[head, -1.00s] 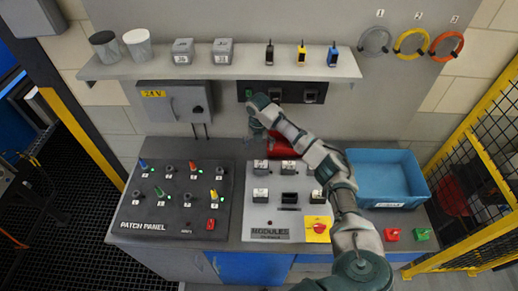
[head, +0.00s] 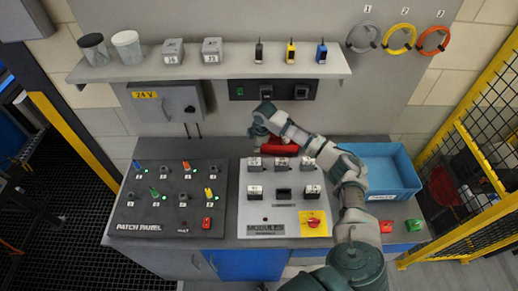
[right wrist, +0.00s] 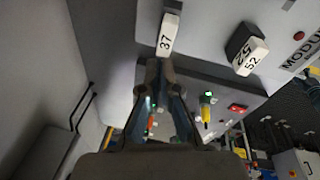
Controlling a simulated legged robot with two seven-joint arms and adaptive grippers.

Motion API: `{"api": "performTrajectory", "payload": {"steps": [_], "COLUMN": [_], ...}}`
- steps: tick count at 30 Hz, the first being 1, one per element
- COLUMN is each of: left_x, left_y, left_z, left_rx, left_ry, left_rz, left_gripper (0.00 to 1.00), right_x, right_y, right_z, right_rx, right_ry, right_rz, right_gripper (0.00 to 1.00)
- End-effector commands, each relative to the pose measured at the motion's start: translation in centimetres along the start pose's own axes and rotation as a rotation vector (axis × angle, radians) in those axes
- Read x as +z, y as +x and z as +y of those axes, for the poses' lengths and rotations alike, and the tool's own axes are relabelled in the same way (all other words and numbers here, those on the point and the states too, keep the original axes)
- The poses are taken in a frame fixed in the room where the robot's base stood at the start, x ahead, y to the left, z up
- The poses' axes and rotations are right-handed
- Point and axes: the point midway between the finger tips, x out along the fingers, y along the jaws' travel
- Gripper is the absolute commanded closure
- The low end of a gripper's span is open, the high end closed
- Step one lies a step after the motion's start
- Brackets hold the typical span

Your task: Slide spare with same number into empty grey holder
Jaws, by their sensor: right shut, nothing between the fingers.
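The module panel (head: 265,215) carries several white-topped modules in two rows. The middle place of its front row is a dark, empty holder (head: 283,193). Two grey boxes stand on the wall shelf, a left one (head: 172,52) and a right one (head: 212,50), with number labels too small to read surely. My right gripper (head: 257,140) points down behind the panel's back row. In the right wrist view its shut, empty fingers (right wrist: 160,68) are close to a module marked 37 (right wrist: 167,35); contact is unclear. A module marked 52 (right wrist: 246,50) is further right. My left gripper is out of view.
A red object (head: 283,150) lies behind the panel, partly hidden by my right arm. The patch panel (head: 150,215) is at left, a blue bin (head: 405,175) at right. The shelf (head: 200,70) overhangs the counter's back; cups and small coloured parts stand on it.

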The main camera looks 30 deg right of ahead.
Motion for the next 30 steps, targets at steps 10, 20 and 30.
{"api": "performTrajectory", "payload": {"steps": [10, 20, 30], "left_x": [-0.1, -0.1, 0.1], "left_y": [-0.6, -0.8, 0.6], "left_z": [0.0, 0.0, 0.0], "left_rx": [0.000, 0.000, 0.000], "left_ry": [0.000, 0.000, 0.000], "left_rz": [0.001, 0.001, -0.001], "left_gripper": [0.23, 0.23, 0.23], "right_x": [0.8, 0.8, 0.6], "right_y": [0.2, 0.7, 5.0], "right_z": [-0.9, -1.2, -1.0], "right_rx": [0.039, 0.038, 0.039], "right_ry": [0.654, 0.889, 0.890], "right_rz": [0.076, 0.112, 0.112], "right_gripper": [1.00, 1.00, 1.00]}}
